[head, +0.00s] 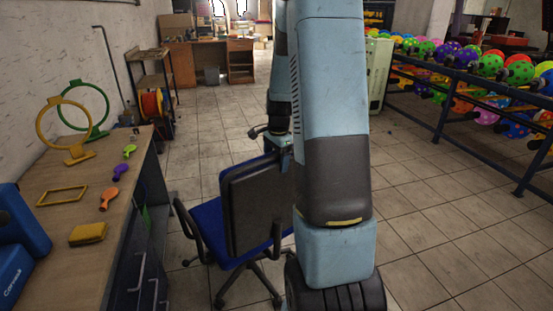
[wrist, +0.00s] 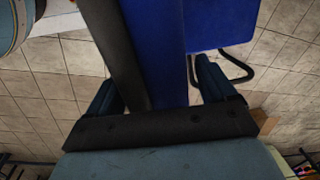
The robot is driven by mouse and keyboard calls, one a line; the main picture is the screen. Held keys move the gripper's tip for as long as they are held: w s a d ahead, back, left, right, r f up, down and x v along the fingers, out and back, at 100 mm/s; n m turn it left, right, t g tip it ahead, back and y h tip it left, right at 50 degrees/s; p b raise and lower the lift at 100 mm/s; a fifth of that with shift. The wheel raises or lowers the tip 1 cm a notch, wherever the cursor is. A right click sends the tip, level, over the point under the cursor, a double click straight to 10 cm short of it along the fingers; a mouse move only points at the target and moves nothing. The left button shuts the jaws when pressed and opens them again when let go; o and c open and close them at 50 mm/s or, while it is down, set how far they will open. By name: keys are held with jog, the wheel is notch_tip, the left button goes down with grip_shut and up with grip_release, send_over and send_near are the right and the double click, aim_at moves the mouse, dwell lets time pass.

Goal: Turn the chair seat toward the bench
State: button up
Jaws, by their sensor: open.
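The office chair stands on the tiled floor right of the bench (head: 130,185). Its blue seat (head: 210,222) shows left of and behind the dark backrest (head: 252,212), so the seat side points roughly left and away from me, at an angle to the bench. My gripper (head: 279,142) is at the top edge of the backrest, partly hidden by my arm. In the wrist view my gripper (wrist: 157,78) is open, with the blue and black backrest (wrist: 160,45) between its two fingers. I cannot tell whether either finger touches it. The blue seat (wrist: 220,22) shows beyond.
The bench carries yellow and green rings (head: 64,120), small coloured paddles (head: 109,198), a yellow block (head: 88,233) and blue cases (head: 22,240). A shelf (head: 153,85) stands behind it. A balloon rack (head: 470,85) is at right. Open floor lies between chair and rack.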

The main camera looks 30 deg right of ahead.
jog(key=shift+c, duration=0.2)
jog(key=c, duration=1.4)
